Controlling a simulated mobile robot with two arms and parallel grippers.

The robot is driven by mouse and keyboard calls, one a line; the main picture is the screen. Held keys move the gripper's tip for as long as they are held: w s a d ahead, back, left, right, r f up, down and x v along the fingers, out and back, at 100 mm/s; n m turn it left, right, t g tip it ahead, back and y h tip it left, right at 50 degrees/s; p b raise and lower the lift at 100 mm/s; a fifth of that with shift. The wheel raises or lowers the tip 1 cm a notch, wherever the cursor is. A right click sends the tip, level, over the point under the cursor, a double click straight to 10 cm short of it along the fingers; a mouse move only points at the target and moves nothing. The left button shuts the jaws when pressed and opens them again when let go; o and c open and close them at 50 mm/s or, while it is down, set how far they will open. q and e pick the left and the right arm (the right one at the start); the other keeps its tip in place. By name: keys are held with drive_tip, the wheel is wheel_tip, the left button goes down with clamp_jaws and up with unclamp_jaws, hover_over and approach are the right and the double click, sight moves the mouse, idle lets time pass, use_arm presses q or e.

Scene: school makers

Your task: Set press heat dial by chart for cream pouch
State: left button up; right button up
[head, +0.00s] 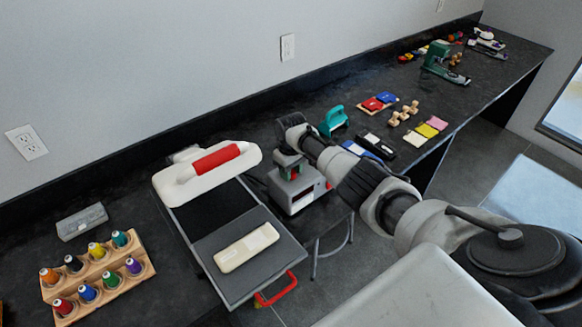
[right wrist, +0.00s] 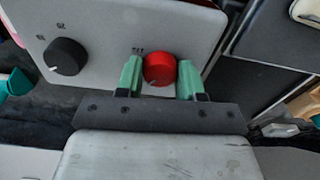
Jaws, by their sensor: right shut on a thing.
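The press (head: 190,185) stands open at the left of the bench, its white top with a red handle raised. The cream pouch (head: 246,247) lies flat on its grey lower plate (head: 215,235). The grey control box (head: 300,196) is right of the press. In the right wrist view its panel (right wrist: 110,25) has a black dial (right wrist: 64,57) and a red dial (right wrist: 159,69), with small labels too blurred to read. My right gripper (right wrist: 161,76) has its green fingers shut on the red dial's sides; a pale mark shows at its lower left. My left gripper is out of view. I cannot make out a chart.
A wooden rack of thread spools (head: 98,275) and a grey box (head: 82,221) are left of the press. A teal tool (head: 333,121), wooden stamps (head: 403,113) and coloured pads (head: 432,130) lie farther along the bench. A red bar (head: 281,290) projects at the press's front.

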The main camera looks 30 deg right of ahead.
drive_tip(key=shift+r+m+p, duration=0.1)
drive_tip(key=shift+m+p, duration=0.4)
drive_tip(key=shift+m, duration=1.3)
drive_tip(key=o, duration=0.9)
wheel_tip(320, 180, up, 11)
drive_tip(key=shift+f, duration=0.15)
